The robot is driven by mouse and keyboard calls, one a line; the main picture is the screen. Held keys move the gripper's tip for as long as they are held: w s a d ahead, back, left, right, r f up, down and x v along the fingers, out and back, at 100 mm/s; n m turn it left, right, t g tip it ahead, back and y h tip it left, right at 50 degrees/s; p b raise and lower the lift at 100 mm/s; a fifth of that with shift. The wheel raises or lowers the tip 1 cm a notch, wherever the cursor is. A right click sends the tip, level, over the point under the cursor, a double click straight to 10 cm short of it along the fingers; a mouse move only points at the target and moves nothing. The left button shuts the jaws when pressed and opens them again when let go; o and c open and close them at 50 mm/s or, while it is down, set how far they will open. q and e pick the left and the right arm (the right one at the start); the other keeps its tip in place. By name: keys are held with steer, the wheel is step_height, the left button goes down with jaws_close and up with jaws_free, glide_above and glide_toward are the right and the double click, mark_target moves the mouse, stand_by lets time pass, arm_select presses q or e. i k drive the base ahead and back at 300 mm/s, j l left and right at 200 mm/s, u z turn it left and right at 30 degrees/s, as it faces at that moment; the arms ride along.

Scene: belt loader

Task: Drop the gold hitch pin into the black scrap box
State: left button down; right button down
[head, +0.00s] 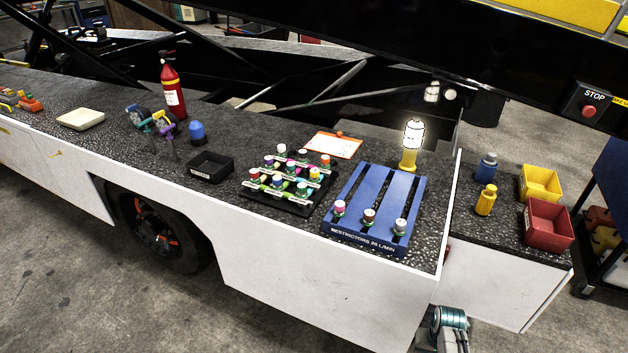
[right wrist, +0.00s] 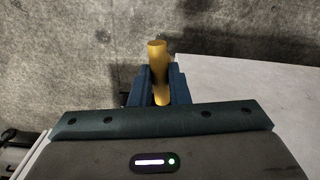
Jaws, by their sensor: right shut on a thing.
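The gold hitch pin (right wrist: 157,60) shows in the right wrist view as a smooth gold cylinder standing up between the jaws. My right gripper (right wrist: 159,82) is shut on it, with a finger on each side; the jaws hide part of the pin. Grey floor lies behind it, with a pale panel to the right. The black scrap box (head: 203,176) is a small open tray with a white label on the dark deck in the head view, left of the bottle rack. It looks empty. The pin is apart from the box. My left gripper is not in view.
Beside the box stand a blue-capped item (head: 197,133), a red extinguisher (head: 172,90) and a black rack of small bottles (head: 275,203). A blue slatted tray (head: 345,232) and a lit beacon (head: 409,158) are further right. Yellow (head: 541,196) and red (head: 546,238) bins sit on the lower deck.

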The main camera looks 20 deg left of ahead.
mark_target(211, 167)
steer(key=i+u, duration=0.1)
steer(key=u, duration=0.8)
